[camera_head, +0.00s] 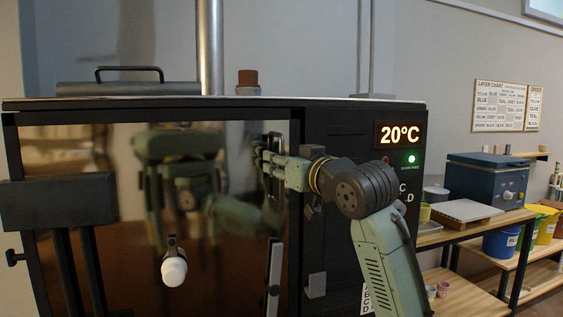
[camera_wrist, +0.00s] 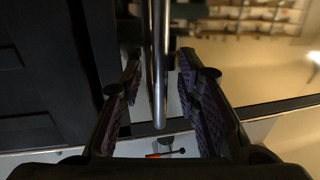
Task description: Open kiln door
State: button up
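The kiln door (camera_head: 90,150) is a large, glossy, reflective panel in a dark frame, and it looks shut. Its handle, an upright metal bar (camera_head: 274,278), runs near the door's right edge. My gripper (camera_head: 268,160) is at the upper part of this bar. In the wrist view the bar (camera_wrist: 160,60) stands between the two dark finger pads, with a gap on each side. The fingers are open and do not appear to touch it. In the head view my gripper hides the top of the bar.
The kiln's display (camera_head: 399,135) reads 20°C, above a green light (camera_head: 411,159). A white knob-like piece (camera_head: 174,270) sticks out from the door's front. A wooden shelf (camera_head: 470,231) with a blue box-shaped device (camera_head: 486,181) and coloured buckets stands to the right.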

jog(key=shift+c, duration=0.4)
grip_shut()
dwell(0.4)
